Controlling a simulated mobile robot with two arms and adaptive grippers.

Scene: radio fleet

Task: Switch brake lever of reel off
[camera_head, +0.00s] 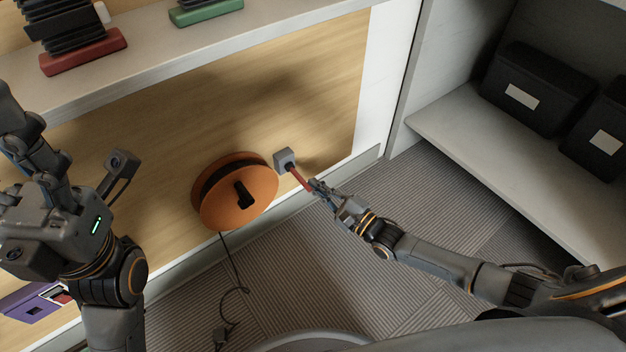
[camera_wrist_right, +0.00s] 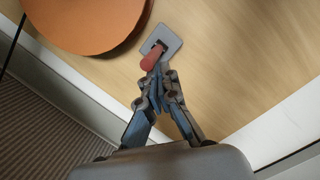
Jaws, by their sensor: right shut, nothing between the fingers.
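An orange cable reel (camera_head: 250,208) with a dark hub is mounted low on the wooden panel in the head view. A black cable hangs from it to the floor. Right of the reel, a small grey plate holds the red brake lever (camera_head: 300,179), which points out toward my right gripper (camera_head: 318,188). In the right wrist view, the red lever (camera_wrist_right: 152,61) and reel (camera_wrist_right: 88,22) show just beyond my right gripper (camera_wrist_right: 155,82). Its fingers are shut and empty at the lever's end; I cannot tell whether they touch it. My left arm is at the left; its fingertips are not visible.
A shelf (camera_head: 200,60) with red and green based items runs above the reel. Black bins (camera_head: 540,88) with white labels stand on a shelf at the right. A purple item (camera_head: 32,308) is at the lower left. Striped carpet (camera_head: 330,265) lies below.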

